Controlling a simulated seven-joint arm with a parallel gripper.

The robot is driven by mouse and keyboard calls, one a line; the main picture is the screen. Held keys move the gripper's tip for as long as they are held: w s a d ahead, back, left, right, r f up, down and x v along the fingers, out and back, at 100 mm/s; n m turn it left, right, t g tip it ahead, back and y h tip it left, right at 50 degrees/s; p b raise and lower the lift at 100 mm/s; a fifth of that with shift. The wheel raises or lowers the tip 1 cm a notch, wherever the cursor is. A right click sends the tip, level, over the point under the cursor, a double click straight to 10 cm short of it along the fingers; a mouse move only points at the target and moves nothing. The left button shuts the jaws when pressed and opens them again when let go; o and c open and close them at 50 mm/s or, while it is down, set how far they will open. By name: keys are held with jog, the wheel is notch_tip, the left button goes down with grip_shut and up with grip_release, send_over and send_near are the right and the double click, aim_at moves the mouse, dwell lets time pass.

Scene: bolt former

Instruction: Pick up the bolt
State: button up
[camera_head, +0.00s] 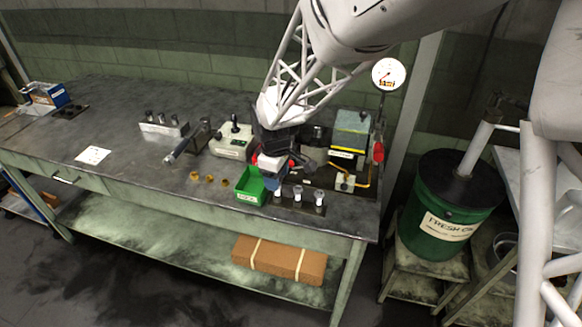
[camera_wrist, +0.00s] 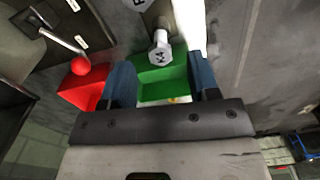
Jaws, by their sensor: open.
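In the wrist view a grey hex-headed bolt (camera_wrist: 160,47) with markings on its head shows just beyond and between my fingertips, apart from them. My gripper (camera_wrist: 160,66) is open, with one blue finger on each side and nothing held. In the head view my gripper (camera_head: 272,184) points down over the front of the bench, beside the green bin. Several bolts stand upright in a dark holder at its right, including one nearly under the gripper (camera_head: 278,195), a middle bolt (camera_head: 297,193) and a right bolt (camera_head: 319,199). The gripper partly hides the leftmost of these.
The green bin (camera_head: 249,188) stands close to my gripper's left, with several brass pieces (camera_head: 209,179) farther left. A machine with a green top (camera_head: 351,129) and yellow tubing is behind right. A lever (camera_wrist: 58,38) with a red ball (camera_wrist: 80,66) is near my left finger.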

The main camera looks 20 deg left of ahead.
jog(key=shift+f, duration=1.85)
grip_shut()
jog(key=shift+r, duration=0.15)
jog(key=shift+r, duration=1.5)
jog(key=shift+s+d+r, duration=0.15)
jog(key=shift+s+r, duration=0.05)
jog(key=shift+r, duration=0.05)
jog(key=s+d+r, duration=0.1)
jog(key=s+d, duration=0.8)
jog(key=s, duration=0.3)
jog(key=shift+s+r, duration=0.15)
jog(key=shift+s, duration=0.1)
